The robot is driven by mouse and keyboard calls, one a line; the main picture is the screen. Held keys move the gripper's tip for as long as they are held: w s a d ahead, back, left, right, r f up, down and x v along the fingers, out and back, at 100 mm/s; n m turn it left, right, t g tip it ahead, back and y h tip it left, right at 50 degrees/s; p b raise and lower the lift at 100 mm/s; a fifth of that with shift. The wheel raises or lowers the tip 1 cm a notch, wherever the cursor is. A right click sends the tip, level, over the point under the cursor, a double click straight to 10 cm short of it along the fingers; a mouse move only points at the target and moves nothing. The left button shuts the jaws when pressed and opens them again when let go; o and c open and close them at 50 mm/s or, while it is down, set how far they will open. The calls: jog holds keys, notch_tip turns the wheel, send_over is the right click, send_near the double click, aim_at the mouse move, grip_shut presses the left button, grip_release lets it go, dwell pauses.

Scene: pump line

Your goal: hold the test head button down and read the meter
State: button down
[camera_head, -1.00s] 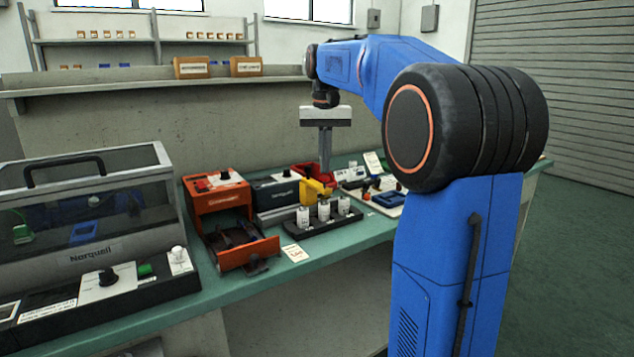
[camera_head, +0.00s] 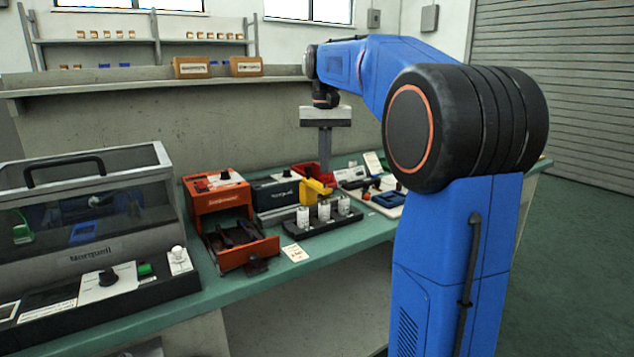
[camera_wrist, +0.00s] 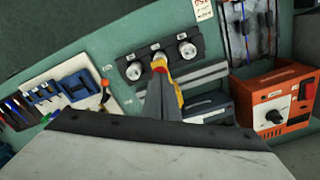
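A yellow tool-like part with a red spot, which looks like the test head (camera_head: 314,189), sits behind a black holder with several white-bodied cylinders (camera_head: 324,210). In the wrist view the yellow part (camera_wrist: 178,92) lies beside and partly behind my fingers. My gripper (camera_head: 325,168) points straight down above it, its fingers together as one bar. In the wrist view my fingertips (camera_wrist: 159,72) overlap the red spot; I cannot tell whether they touch it. A dark box with a small light label (camera_head: 276,193) stands just left of the yellow part. No meter reading is legible.
An orange unit with a knob and pulled-out tray (camera_head: 248,252) stands left of the holder. A clear-covered case (camera_head: 85,205) fills the left bench end. A red bin (camera_head: 306,170) stands behind; a white board with blue parts (camera_head: 388,200) lies right.

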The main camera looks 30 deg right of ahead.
jog(key=shift+f, duration=1.05)
dwell(1.0)
jog(key=shift+r, duration=3.55)
jog(key=shift+a, duration=0.1)
jog(key=s+a+f+n+t, duration=0.1)
jog(key=s+a+f+n, duration=0.1)
jog(key=s+a+f, duration=0.45)
jog(key=s+a+f+n+t, duration=0.1)
jog(key=s+a+f, duration=0.3)
jog(key=s, duration=0.5)
jog(key=s+a+f+n+t, duration=0.1)
jog(key=s+a+f, duration=0.1)
jog(key=s+f, duration=0.5)
jog(key=s+a+f+n+t, duration=0.1)
jog(key=s+a+f, duration=0.2)
jog(key=s+f, duration=0.4)
notch_tip(320, 180, down, 4)
jog(key=shift+s+r+n+t, duration=0.25)
jog(key=shift+s+n+t, duration=0.05)
jog(key=shift+s+t, duration=0.1)
